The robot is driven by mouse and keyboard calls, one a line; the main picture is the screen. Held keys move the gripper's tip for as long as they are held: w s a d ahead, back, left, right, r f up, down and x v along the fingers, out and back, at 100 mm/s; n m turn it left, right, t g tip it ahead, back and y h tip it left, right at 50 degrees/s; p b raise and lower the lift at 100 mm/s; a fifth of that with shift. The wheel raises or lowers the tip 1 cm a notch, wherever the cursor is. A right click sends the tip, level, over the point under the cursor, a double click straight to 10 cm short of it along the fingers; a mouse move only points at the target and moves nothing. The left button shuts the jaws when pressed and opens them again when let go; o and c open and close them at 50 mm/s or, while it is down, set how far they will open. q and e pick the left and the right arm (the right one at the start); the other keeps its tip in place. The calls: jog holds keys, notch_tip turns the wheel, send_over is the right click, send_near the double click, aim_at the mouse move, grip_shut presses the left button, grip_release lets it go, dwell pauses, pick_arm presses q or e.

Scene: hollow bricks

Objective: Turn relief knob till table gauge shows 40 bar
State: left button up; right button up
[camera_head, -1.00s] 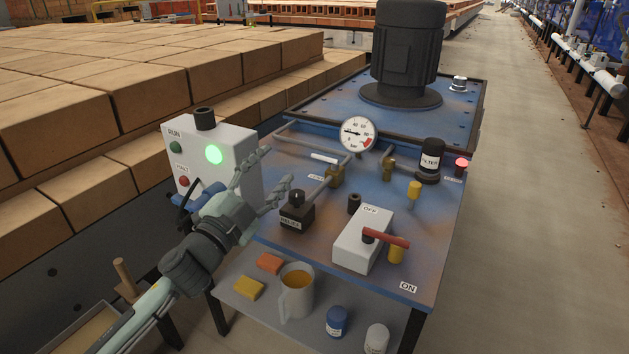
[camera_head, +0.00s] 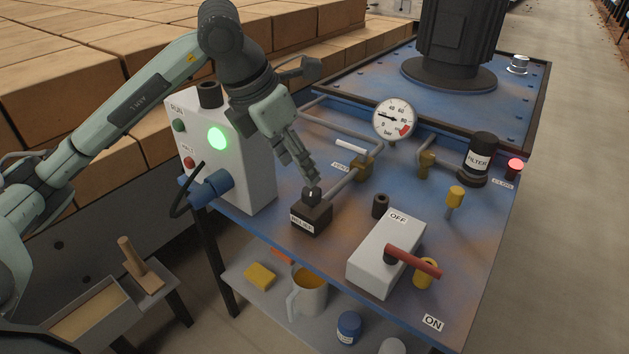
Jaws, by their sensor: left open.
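The relief knob (camera_head: 312,194) is a small black knob with a white mark, on top of the dark block labelled RELIEF (camera_head: 311,217) near the table's front left. The round white pressure gauge (camera_head: 394,119) stands behind it; its needle points left, below the upper numbers, but the exact reading is too small to tell. My left gripper (camera_head: 303,170) is open, pointing down, with its fingertips just above and behind the knob. They partly overlap the knob's top, and I cannot tell if they touch it. My right gripper is not in view.
A white box with a green lamp (camera_head: 218,138) and RUN and HALT buttons stands left of my gripper. A white switch box (camera_head: 386,258) with a red lever stands right of the relief block. Pipes, a filter (camera_head: 481,153) and a motor (camera_head: 457,45) stand behind.

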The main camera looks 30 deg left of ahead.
aim_at(311, 190)
pick_arm(q)
jog(key=x, duration=0.6)
jog(key=shift+d+f, duration=0.15)
jog(key=shift+f, duration=0.2)
jog(key=c, duration=1.2)
